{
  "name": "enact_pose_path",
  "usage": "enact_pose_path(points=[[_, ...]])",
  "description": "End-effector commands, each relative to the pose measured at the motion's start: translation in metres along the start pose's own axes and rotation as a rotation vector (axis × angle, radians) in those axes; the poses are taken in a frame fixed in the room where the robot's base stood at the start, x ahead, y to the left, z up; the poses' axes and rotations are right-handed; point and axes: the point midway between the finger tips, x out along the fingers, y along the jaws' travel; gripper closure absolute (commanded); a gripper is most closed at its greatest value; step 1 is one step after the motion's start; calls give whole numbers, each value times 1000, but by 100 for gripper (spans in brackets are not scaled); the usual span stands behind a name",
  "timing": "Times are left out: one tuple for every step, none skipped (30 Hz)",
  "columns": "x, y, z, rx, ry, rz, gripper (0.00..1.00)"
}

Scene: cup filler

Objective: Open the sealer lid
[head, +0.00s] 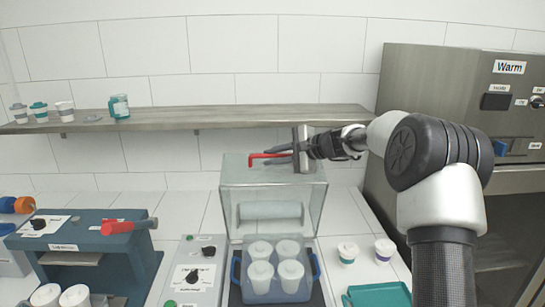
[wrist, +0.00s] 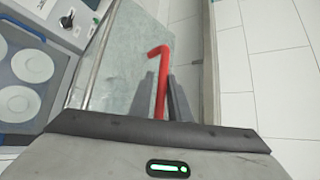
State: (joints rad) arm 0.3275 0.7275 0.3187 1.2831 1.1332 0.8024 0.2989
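The sealer's clear lid (head: 240,195) stands raised above the blue tray (head: 236,275), which holds several white-lidded cups (head: 290,272). A red handle (head: 262,156) sticks out at the top of the lid. My gripper (head: 279,151) is at the handle, coming in from the right. In the wrist view, the red handle (wrist: 161,75) lies between the two dark fingers of my gripper (wrist: 160,88), which sit close on either side of it. The fingers look shut on the handle. The lid's clear panel (wrist: 125,70) fills the area beside them.
A control box (head: 190,275) with a dial stands left of the sealer. A blue machine with a red handle (head: 120,226) is farther left. A shelf (head: 220,117) runs behind my gripper. Two cups (head: 348,252) and a teal tray (head: 378,295) are at right, near a steel machine (head: 415,70).

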Motion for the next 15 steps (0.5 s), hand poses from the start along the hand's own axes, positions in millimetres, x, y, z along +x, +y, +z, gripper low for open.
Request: enact_pose_path(points=[[0, 0, 0, 1, 0, 0, 74], [0, 0, 0, 1, 0, 0, 71], [0, 1, 0, 1, 0, 0, 71], [0, 1, 0, 1, 0, 0, 71], [0, 1, 0, 1, 0, 1, 71], [0, 1, -1, 1, 0, 1, 71], [0, 1, 0, 1, 0, 1, 71], [0, 1, 0, 1, 0, 1, 71], [0, 1, -1, 1, 0, 1, 71], [-1, 1, -1, 1, 1, 1, 71], [-2, 1, -1, 0, 1, 1, 71], [-5, 1, -1, 0, 2, 0, 71], [-8, 1, -2, 0, 3, -1, 71], [-12, 1, -2, -1, 3, -1, 71], [-19, 1, -2, 0, 4, -2, 71]])
